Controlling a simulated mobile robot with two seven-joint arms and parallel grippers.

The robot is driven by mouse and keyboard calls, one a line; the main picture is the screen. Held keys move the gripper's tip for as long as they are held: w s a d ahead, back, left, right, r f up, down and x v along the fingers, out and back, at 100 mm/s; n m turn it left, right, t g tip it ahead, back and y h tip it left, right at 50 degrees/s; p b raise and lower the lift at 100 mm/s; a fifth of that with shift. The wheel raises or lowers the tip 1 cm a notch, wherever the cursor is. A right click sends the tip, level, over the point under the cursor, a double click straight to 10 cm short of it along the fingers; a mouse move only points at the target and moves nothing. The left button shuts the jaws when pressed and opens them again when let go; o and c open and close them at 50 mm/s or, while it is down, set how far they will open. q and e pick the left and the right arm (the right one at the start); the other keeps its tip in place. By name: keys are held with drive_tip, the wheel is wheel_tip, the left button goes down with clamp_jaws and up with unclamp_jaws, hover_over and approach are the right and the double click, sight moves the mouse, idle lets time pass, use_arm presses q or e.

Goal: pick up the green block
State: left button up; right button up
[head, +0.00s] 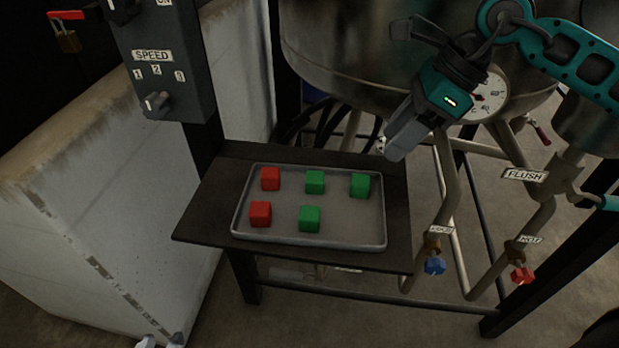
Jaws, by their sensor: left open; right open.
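Three green blocks sit on a grey metal tray (344,238): one at the back middle (315,182), one at the back right (360,185) and one at the front middle (309,218). My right gripper (393,147) is above and to the right of the tray, seen from the side, open and apart from the blocks. My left gripper (160,342) shows only as fingertips at the bottom edge, left of and nearer than the tray. It is open, with the rest of it out of frame.
Two red blocks (270,178) (260,214) stand at the tray's left. The tray rests on a dark table (199,222). A speed control box (161,62) hangs at the left. A large metal vessel (340,60), pipes and blue and red valves (434,266) (521,274) crowd the right.

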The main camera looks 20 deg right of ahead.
drive_tip(key=d+h, duration=0.1)
drive_tip(key=b, duration=0.1)
approach(363, 180)
drive_tip(key=x, duration=0.4)
drive_tip(key=shift+a+f, duration=0.25)
drive_tip(key=shift+f, duration=0.05)
drive_tip(key=x, duration=0.4)
drive_tip(key=shift+w+f+b, duration=0.15)
drive_tip(key=shift+f+b, duration=0.15)
drive_tip(key=shift+b, duration=0.05)
use_arm(q)
drive_tip(key=shift+a+f, duration=0.35)
drive_tip(key=shift+f, duration=0.45)
use_arm(e)
drive_tip(key=c, duration=0.7)
